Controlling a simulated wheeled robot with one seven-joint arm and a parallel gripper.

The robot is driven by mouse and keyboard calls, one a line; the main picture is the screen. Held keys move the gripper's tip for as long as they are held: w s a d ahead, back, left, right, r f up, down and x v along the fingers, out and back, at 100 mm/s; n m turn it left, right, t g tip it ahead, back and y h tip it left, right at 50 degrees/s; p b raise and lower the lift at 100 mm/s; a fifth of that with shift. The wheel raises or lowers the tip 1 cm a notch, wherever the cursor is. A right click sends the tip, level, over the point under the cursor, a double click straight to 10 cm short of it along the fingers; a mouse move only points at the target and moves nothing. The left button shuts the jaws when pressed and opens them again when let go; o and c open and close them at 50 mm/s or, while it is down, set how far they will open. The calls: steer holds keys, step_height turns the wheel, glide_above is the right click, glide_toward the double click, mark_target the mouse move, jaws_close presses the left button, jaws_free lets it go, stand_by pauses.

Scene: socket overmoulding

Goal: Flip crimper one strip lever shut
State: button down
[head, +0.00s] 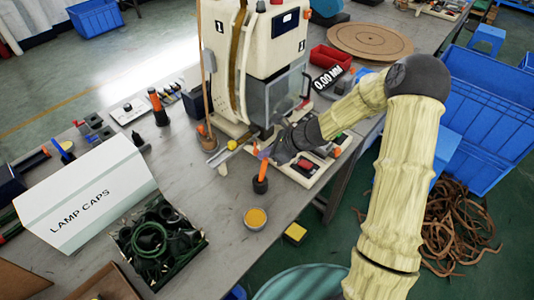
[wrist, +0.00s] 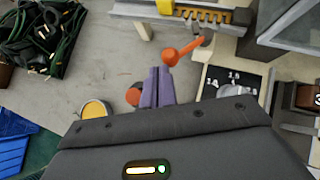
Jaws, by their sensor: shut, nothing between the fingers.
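Crimper one (head: 262,40) is the tall cream machine marked 1 at the back of the bench. In the wrist view an orange lever (wrist: 186,49) with a rounded end lies beside the metal strip guide (wrist: 143,11), which carries a yellow toothed strip (wrist: 205,15). I take this to be the strip lever; I cannot make it out clearly in the head view. My gripper (wrist: 159,71) has its purple fingers together and empty, with the tips close to the lever's rounded end. I cannot tell whether they touch. In the head view my gripper (head: 266,154) is in front of the crimper.
An orange-handled tool (head: 262,170) stands close below my gripper. A yellow-filled tin (head: 255,217) is nearer the bench's front edge. A control panel (head: 306,168) lies to the right. A box of green and black cables (head: 160,240) and a lamp caps box (head: 85,195) are left.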

stand_by(0.4)
steer(key=shift+w+d+r+p, duration=0.2)
steer(key=shift+w+d+p, duration=0.4)
steer(key=shift+p, duration=0.15)
steer(key=shift+a, duration=0.2)
steer(key=shift+d, duration=0.1)
steer(key=s+d+r, duration=0.6)
steer(key=s+d, duration=0.1)
steer(key=d, duration=0.2)
steer(key=shift+r, duration=0.2)
